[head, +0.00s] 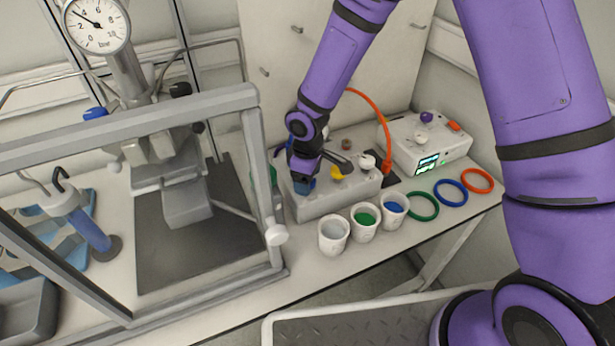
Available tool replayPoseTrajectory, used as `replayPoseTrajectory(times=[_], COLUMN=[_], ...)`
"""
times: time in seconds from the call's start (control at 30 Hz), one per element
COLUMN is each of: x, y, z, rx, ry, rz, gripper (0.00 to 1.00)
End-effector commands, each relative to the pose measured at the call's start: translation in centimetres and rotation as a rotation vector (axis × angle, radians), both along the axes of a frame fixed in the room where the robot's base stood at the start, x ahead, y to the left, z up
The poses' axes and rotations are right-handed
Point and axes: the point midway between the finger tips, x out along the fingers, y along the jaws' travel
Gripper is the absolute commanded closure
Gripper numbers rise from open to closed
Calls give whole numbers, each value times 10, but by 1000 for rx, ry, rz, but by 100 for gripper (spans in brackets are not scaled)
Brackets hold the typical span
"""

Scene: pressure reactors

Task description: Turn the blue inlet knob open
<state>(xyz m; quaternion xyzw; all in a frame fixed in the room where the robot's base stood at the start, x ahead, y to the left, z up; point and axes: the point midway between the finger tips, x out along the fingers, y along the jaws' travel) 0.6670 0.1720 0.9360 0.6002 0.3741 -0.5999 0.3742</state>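My gripper (304,172) points down at the left end of a light grey box (335,203) on the bench. A blue piece (303,187) shows right at its fingertips; the fingers cover much of it, and I cannot tell whether they grip it or whether it is a knob on the box. The finger gap is too small to make out. Another blue knob (95,113) sits on the left side of the reactor, below the round pressure gauge (97,24), well away from my gripper.
The box also carries a yellow knob (338,173) and a white knob (367,161). Cups (334,237) and coloured rings (451,193) lie in front and to the right. A grey metal frame (262,190) stands close left. An orange hose (379,115) arches behind.

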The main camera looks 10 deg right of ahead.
Motion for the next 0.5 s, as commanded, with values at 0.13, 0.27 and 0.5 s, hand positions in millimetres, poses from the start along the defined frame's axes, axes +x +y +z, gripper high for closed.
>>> replayPoseTrajectory(times=[0.13, 0.27, 0.5], x=[0, 1, 1], y=[0, 0, -1], z=[2, 16, 60], rx=[0, 2, 1], ry=[0, -3, -4], rz=[-1, -1, -3], gripper=[28, 28, 28])
